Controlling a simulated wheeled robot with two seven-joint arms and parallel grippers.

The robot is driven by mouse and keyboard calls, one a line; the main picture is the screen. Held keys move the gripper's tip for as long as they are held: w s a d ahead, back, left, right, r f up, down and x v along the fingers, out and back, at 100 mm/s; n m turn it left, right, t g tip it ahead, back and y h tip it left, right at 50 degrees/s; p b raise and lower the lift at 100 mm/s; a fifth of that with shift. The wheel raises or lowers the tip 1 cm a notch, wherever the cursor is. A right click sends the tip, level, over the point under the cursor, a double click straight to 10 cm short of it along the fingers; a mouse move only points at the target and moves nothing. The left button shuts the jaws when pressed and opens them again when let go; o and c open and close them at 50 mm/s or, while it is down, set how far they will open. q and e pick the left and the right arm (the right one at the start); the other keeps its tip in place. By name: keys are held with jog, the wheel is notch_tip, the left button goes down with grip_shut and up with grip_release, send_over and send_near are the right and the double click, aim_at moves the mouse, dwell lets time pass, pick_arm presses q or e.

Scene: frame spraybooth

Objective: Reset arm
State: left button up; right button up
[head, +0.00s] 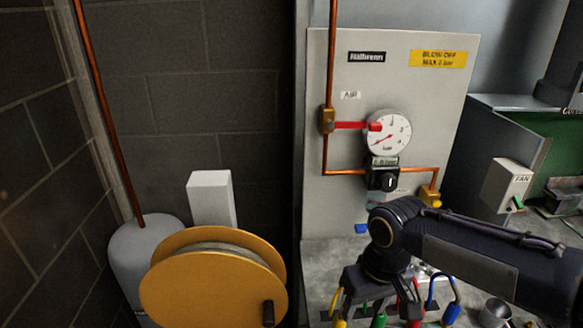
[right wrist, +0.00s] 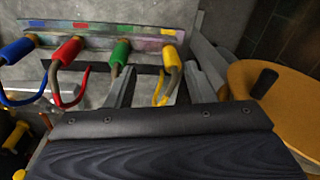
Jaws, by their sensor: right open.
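My right arm comes in from the right in the head view. My right gripper (head: 368,286) hangs low in front of the grey panel, over the hooked hoses. In the right wrist view the gripper (right wrist: 158,88) is open, its grey fingers apart with nothing clearly held between them. The yellow-handled hook (right wrist: 167,58) and green-handled hook (right wrist: 120,55) are close to the fingers; I cannot tell if they touch. My left gripper is not in view.
A red-handled valve (head: 350,125), a gauge (head: 388,132) and a black regulator (head: 382,180) are on the panel (head: 440,110). A yellow reel (head: 210,285) stands left. Red (right wrist: 68,52) and blue (right wrist: 17,50) handles hang beside the green. A metal cup (head: 495,312) is lower right.

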jog(key=s+d+f+m+t+y, duration=0.1)
jog(key=s+d+m+t, duration=0.3)
jog(key=s, duration=0.9)
jog(key=shift+s+d+t+y, duration=0.3)
jog(key=shift+d+t+y, duration=0.2)
jog(key=shift+d+y, duration=0.5)
